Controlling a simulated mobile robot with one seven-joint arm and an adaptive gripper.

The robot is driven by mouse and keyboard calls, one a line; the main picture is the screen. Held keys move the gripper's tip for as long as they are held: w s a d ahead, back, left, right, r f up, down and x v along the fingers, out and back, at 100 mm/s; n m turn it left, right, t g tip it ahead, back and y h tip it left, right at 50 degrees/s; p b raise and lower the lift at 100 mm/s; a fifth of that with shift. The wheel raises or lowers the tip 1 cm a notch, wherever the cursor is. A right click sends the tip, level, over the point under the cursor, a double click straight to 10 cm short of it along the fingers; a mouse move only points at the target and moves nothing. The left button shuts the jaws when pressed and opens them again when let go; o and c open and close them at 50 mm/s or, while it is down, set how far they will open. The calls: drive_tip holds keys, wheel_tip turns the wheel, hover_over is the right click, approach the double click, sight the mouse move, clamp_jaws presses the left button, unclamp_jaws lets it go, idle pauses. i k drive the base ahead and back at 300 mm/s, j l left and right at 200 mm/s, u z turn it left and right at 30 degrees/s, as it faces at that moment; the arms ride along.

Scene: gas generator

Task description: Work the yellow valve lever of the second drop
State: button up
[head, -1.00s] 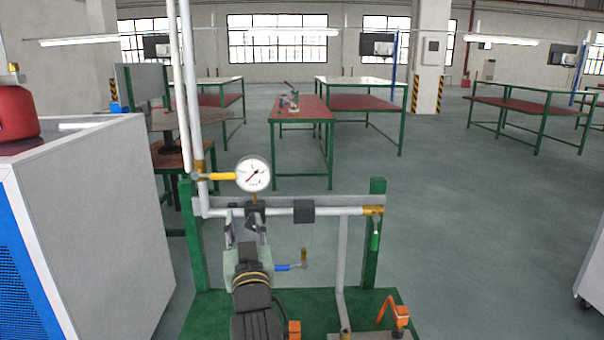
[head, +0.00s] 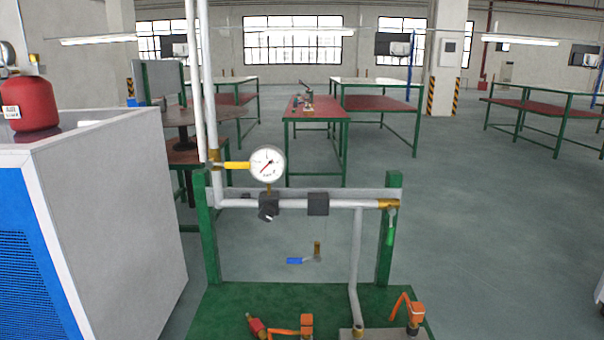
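A yellow valve lever (head: 237,165) sticks out level to the right from a brass fitting on the white upright pipe (head: 206,120). Its free end lies close to the round pressure gauge (head: 267,163). My gripper is out of the picture. A level grey pipe (head: 340,203) below the gauge carries two dark blocks. A green valve handle (head: 390,228) hangs straight down at its right end. I cannot tell from this view which pipe is the second drop.
A green frame (head: 207,235) with a green base (head: 240,297) holds the pipes. Orange valves (head: 408,310) and a red part (head: 257,326) stand low in front. A grey and blue cabinet (head: 110,200) with a red tank (head: 30,103) blocks the left. Open floor (head: 490,230) lies right.

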sight(210, 164)
drive_tip(key=i+j, duration=0.7)
drive_tip(key=j, duration=0.15)
drive_tip(key=j+u, duration=0.05)
